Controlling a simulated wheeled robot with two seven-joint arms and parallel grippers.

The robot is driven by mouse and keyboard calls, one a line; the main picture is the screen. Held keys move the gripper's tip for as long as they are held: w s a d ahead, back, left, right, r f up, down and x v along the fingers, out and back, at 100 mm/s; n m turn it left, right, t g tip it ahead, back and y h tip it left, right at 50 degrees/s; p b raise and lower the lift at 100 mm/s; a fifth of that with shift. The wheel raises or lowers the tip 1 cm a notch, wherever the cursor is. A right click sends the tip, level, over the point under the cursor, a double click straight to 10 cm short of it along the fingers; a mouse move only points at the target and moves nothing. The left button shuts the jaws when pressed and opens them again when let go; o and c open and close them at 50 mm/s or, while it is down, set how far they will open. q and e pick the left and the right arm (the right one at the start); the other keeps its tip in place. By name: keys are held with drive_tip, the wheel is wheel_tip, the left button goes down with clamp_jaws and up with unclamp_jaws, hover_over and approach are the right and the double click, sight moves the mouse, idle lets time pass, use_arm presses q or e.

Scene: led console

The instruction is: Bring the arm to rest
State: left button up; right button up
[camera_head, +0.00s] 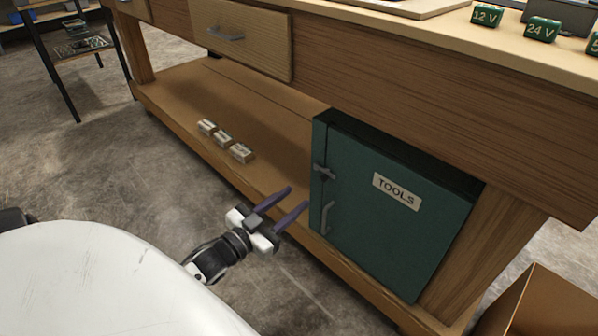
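My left gripper (292,200) is in front of the workbench's lower shelf, just left of the green tools cabinet. Its two dark purple fingers are spread apart, with nothing between them. The gripper points toward the right and slightly up in the picture. The cabinet (376,235) has a "TOOLS" label, a handle (327,217) and a latch (323,173) at its left edge, and its door looks shut. The fingertips appear close to the handle, but I cannot tell whether they touch it. My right gripper is out of view.
The wooden workbench (400,75) has a drawer (240,40) that looks slightly pulled out. Several small blocks lie on its lower shelf (180,95). Green voltage blocks (487,15) stand on top. A cardboard box (540,305) is at the lower right. Bare floor (90,170) lies to the left.

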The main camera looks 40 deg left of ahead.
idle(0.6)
use_arm(q)
drive_tip(key=s+d+f+n+g+y, duration=0.1)
drive_tip(key=s+d+f+g, duration=0.55)
drive_tip(key=d, duration=0.25)
drive_tip(key=s+d+r+m+g+h, duration=0.1)
drive_tip(key=s+d+g, duration=0.3)
drive_tip(key=s, duration=0.4)
drive_tip(key=s+d+r+g, duration=0.1)
drive_tip(key=s+d+g, duration=0.3)
drive_tip(key=s, duration=0.4)
drive_tip(key=w+d+f+t+h, duration=0.2)
drive_tip(key=w+d+t+h, duration=0.3)
drive_tip(key=d, duration=0.5)
drive_tip(key=a+r+y+p, duration=0.2)
drive_tip(key=a+r+p, duration=0.2)
drive_tip(key=r+p, duration=0.9)
drive_tip(key=p, duration=0.8)
drive_tip(key=shift+y, duration=0.4)
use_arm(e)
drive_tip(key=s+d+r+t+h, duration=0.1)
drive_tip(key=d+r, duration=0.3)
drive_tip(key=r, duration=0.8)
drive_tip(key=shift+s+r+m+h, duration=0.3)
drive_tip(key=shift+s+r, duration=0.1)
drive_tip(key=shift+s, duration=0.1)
use_arm(q)
drive_tip(key=shift+s+f, duration=0.1)
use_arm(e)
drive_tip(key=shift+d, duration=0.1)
